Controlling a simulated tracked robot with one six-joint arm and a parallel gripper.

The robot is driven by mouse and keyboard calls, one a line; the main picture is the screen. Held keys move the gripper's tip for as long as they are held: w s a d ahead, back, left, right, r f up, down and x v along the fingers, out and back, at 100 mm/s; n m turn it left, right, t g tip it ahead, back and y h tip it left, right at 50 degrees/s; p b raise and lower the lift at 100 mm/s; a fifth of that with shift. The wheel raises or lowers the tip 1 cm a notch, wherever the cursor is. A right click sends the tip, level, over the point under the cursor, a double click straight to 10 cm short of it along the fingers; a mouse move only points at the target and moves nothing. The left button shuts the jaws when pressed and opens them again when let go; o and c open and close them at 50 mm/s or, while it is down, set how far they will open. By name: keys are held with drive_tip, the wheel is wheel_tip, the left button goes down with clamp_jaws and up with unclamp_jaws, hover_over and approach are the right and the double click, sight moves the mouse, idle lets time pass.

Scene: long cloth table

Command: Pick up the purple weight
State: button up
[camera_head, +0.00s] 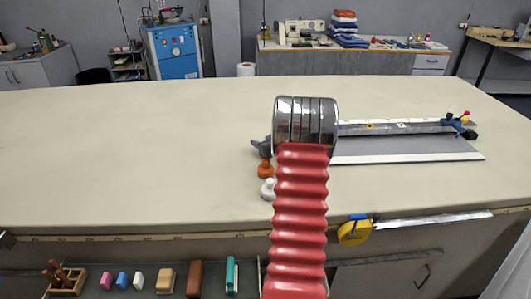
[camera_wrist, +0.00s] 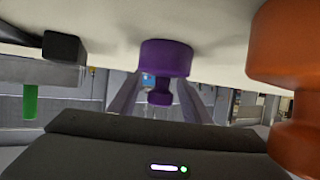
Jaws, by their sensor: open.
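The purple weight (camera_wrist: 165,58) shows in the wrist view, where the cloth table appears at the top of the picture. It has a wide round body and a narrower knob that points toward my gripper. My gripper (camera_wrist: 158,88) is open, with one grey finger on each side of the knob. I cannot tell whether either finger touches it. In the head view the purple weight is not visible; my red arm and its metal end cover that part of the table.
An orange weight (camera_wrist: 290,70) stands close on the right in the wrist view; it also shows in the head view (camera_head: 265,169), near a white weight (camera_head: 268,189). A ruler (camera_head: 390,127) and grey board (camera_head: 405,150) lie right of my arm. The table's left (camera_head: 120,150) is clear.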

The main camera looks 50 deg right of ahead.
idle(0.6)
clamp_jaws()
idle(0.3)
drive_tip(key=shift+w+r, duration=0.1)
idle(0.4)
